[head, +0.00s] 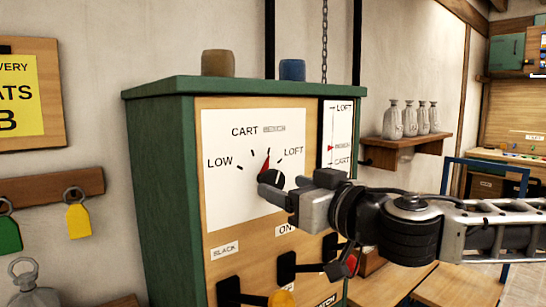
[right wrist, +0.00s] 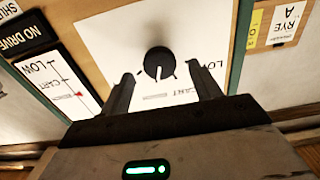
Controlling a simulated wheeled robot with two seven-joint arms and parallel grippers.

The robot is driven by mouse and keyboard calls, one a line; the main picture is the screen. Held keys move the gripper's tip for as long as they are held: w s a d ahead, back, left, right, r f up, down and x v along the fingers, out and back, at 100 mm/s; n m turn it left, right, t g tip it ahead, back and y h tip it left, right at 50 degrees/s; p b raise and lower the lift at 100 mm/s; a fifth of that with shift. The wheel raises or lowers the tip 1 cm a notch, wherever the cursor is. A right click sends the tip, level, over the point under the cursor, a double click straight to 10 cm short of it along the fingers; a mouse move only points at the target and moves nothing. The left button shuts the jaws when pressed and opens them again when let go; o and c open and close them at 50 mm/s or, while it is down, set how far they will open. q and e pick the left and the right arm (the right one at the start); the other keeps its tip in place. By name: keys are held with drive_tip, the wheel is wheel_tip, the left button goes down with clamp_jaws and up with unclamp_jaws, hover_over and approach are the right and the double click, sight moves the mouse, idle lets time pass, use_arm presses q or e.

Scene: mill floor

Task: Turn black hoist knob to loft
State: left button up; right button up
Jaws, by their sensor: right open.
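The black hoist knob (head: 277,181) is on the white dial plate (head: 225,140) of a green-sided cabinet, partly hidden by my gripper in the head view. My right gripper (head: 272,192) is open in front of the dial. In the right wrist view its fingers (right wrist: 165,90) stand apart, the knob ahead between them; contact cannot be told. My left gripper is not in view.
A gauge (head: 337,130) right of the dial has a red marker between LOFT and CART. Black levers (head: 286,267) stick out below the dial. Two pots, brown (head: 218,63) and blue (head: 292,70), stand on the cabinet top (head: 250,84). A bottle shelf (head: 405,143) is behind.

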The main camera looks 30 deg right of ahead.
sight(276, 185)
drive_tip(key=shift+w+p, duration=1.45)
drive_tip(key=shift+w, duration=0.15)
drive_tip(key=shift+w+a+f+p, duration=0.15)
drive_tip(key=shift+w+p, duration=0.2)
drive_tip(key=shift+w, duration=0.4)
drive_tip(key=c, duration=1)
